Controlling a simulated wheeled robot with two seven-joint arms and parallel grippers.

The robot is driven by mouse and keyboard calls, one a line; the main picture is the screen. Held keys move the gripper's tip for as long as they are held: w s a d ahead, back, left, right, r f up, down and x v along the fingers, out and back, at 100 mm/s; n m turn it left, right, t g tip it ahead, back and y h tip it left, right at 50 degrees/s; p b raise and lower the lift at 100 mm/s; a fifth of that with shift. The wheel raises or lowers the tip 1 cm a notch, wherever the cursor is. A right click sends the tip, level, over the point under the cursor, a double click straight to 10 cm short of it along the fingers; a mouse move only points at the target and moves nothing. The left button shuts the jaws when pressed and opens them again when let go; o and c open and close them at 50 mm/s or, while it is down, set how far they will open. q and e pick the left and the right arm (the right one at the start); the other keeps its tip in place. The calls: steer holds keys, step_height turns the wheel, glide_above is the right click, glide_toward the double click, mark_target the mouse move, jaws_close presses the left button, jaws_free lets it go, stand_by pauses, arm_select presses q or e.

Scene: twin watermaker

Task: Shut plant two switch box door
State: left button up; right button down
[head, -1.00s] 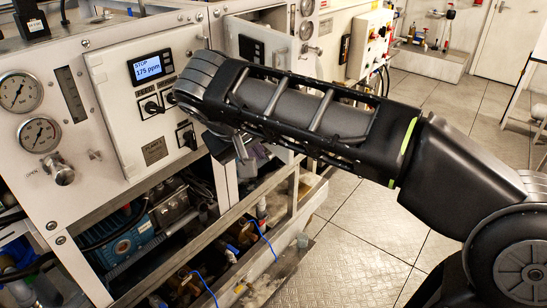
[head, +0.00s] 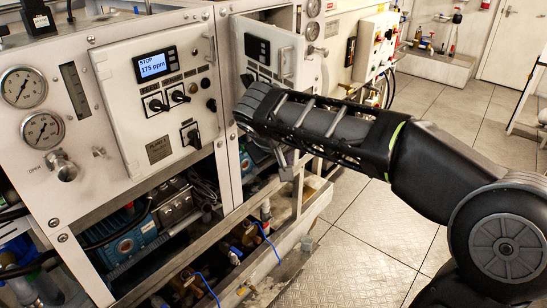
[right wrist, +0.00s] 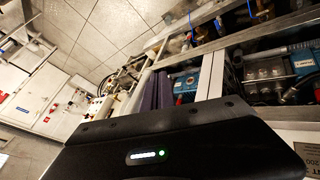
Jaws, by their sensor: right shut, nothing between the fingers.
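A white switch box door (head: 268,52) with a dark display stands swung out from the right-hand machine section, at an angle to its front. A nearer switch box (head: 155,100), reading "STOP 175 ppm", has its face flat with the panel; I cannot read its plate surely. My right gripper (head: 286,172) is shut and empty, below the swung-out door, with its fingers small and partly hidden by my arm. My forearm covers the door's lower part, and I cannot tell whether they touch. My left gripper is not in view.
Gauges (head: 42,130) and a valve knob (head: 66,170) sit at the left. Below are open bays with a blue pump (head: 125,240) and a metal rail (head: 205,240). A box with red buttons (head: 378,38) stands farther back. The tiled floor (head: 370,240) at right is clear.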

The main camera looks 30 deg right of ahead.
steer(key=shift+d, duration=0.25)
stand_by(0.3)
